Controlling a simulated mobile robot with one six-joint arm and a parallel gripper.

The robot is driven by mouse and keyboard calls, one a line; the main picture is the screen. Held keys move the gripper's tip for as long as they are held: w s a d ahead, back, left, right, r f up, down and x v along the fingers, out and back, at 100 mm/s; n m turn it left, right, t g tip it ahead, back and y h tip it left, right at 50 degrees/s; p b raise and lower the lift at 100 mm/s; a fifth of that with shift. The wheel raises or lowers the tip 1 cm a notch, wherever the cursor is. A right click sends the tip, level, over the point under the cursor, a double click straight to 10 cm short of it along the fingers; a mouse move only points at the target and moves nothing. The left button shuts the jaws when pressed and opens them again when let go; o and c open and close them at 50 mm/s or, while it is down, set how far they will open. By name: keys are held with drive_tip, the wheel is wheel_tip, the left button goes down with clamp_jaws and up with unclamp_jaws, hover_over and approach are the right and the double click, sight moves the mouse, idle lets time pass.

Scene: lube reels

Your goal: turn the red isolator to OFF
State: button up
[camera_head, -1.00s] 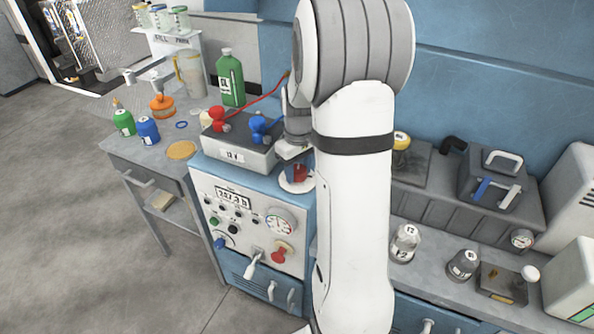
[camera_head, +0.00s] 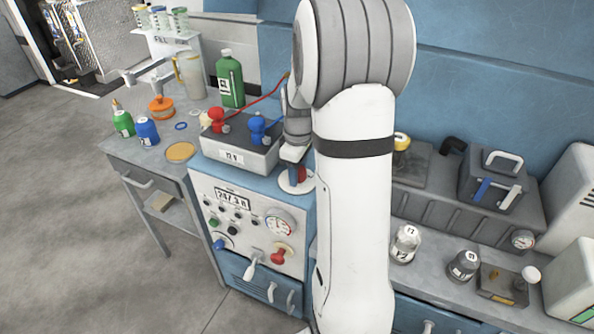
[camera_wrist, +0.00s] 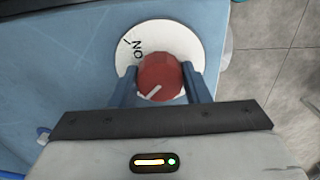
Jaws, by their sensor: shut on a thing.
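The red isolator knob (camera_wrist: 158,75) sits on a round white plate (camera_wrist: 190,40) on the blue cabinet top. In the wrist view, the plate shows the word ON at its upper left. A white line on the knob points to the lower left. My gripper (camera_wrist: 161,84) has its two blue fingers on either side of the knob and is shut on it. In the head view the red knob (camera_head: 301,174) and white plate (camera_head: 290,187) show at the cabinet's right corner, partly hidden by my arm. No OFF mark is visible.
A 12 V battery (camera_head: 238,150) with red and blue clamps stands just left of the isolator. The cabinet front (camera_head: 245,225) carries a display, a gauge and several knobs. A green bottle (camera_head: 231,80) stands behind. A bench with jars (camera_head: 404,245) is to the right.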

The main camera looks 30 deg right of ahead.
drive_tip(key=o, duration=1)
wheel_tip(320, 180, up, 8)
drive_tip(key=shift+f, duration=0.1)
idle(0.4)
drive_tip(key=s+a+r+m+t, duration=0.1)
drive_tip(key=s+a+m, duration=0.1)
drive_tip(key=s+a, duration=0.3)
drive_tip(key=s+a+m, duration=0.3)
drive_tip(key=s+a, duration=0.1)
drive_tip(key=s, duration=0.3)
drive_tip(key=s+a+r+m+t, duration=0.1)
drive_tip(key=s+a+m, duration=0.1)
drive_tip(key=s+a, duration=0.3)
drive_tip(key=shift+s+a+r+m+t, duration=0.15)
drive_tip(key=shift+s+m, duration=0.05)
drive_tip(key=shift+s, duration=0.3)
drive_tip(key=shift+s+a+r+m+t, duration=0.15)
drive_tip(key=shift+s+m, duration=0.05)
drive_tip(key=shift+s, duration=0.25)
